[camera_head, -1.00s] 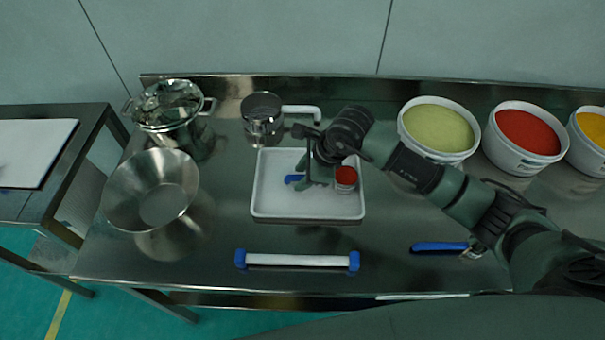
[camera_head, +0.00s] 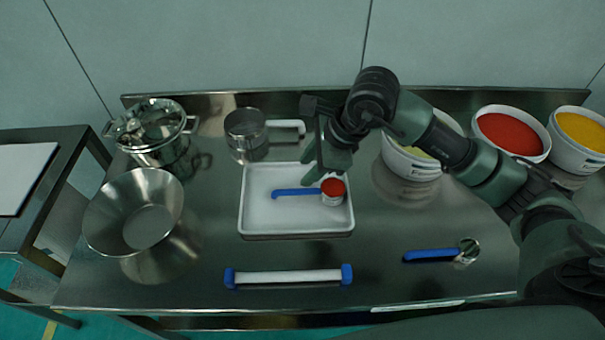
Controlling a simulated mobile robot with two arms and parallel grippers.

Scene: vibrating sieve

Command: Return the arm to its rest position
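My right arm comes in from the right, and its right gripper (camera_head: 308,174) is above the back part of the white tray (camera_head: 246,205). Its fingers look parted and hold nothing; they are partly hidden by the wrist. In the tray lies a scoop with a blue handle (camera_head: 295,193) and a small cup filled with red powder (camera_head: 333,193). The gripper is apart from the scoop, raised over it. My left gripper is not in view.
A sieve with a white handle (camera_head: 246,130), a lidded steel pot (camera_head: 150,130) and a steel bowl (camera_head: 110,222) stand left. Tubs of powder, including red (camera_head: 510,135) and orange (camera_head: 580,135), stand right. A blue-ended bar (camera_head: 290,278) and another blue-handled scoop (camera_head: 430,255) lie in front.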

